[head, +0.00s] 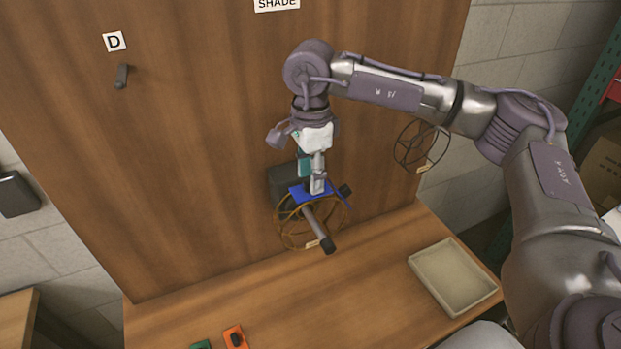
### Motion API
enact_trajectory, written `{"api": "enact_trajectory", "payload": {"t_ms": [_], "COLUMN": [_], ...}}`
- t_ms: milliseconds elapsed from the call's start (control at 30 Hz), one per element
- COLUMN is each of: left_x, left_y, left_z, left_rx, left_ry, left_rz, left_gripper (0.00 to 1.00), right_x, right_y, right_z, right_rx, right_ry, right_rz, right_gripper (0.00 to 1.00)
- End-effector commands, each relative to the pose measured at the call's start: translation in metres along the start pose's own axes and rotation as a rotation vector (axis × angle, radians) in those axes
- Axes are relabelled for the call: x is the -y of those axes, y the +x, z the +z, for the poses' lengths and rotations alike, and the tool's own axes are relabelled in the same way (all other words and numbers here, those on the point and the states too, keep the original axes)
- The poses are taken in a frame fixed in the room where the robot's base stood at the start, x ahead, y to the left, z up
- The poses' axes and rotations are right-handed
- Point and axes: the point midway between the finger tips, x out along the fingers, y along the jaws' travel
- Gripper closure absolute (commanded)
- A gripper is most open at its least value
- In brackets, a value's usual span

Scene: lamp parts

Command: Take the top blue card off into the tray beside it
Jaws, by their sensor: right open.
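A blue card (299,194) lies at the top of a dark fixture on the upright wooden board, above a thick dark rod (318,229). My right gripper (318,186) points down at the blue card from above, its fingers at the card's right part. It is open; whether the fingers touch the card cannot be told, and they hide part of it. A shallow beige tray (420,269) sits on the wooden bench to the right, empty. My left gripper is not in view.
A brown wire ring (281,232) with a small tag hangs around the rod. A dark wire ring (397,154) hangs further right, behind my right arm. Orange (235,337) and green (201,345) pieces lie at the bench's front. The bench between them and the tray is clear.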

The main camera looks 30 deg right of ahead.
Motion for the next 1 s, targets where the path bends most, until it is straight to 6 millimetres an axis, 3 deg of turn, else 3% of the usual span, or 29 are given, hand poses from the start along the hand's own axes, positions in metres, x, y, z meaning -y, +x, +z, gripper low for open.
{"api": "enact_trajectory", "payload": {"t_ms": [333, 633, 1000], "left_x": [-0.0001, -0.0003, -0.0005], "left_y": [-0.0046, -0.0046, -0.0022], "left_z": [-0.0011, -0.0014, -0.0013], "left_rx": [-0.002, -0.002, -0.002], "left_ry": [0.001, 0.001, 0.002], "left_rz": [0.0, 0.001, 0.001], "left_gripper": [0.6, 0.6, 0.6], "right_x": [-0.0001, -0.0001, 0.0003], "right_y": [0.0125, 0.0121, 0.0097], "right_z": [0.0003, 0.0004, 0.0005], "right_rx": [0.001, 0.001, 0.001], "right_ry": [0.0, 0.0, 0.0], "right_rz": [-0.001, -0.001, -0.002], "right_gripper": [0.54, 1.0, 1.0]}}
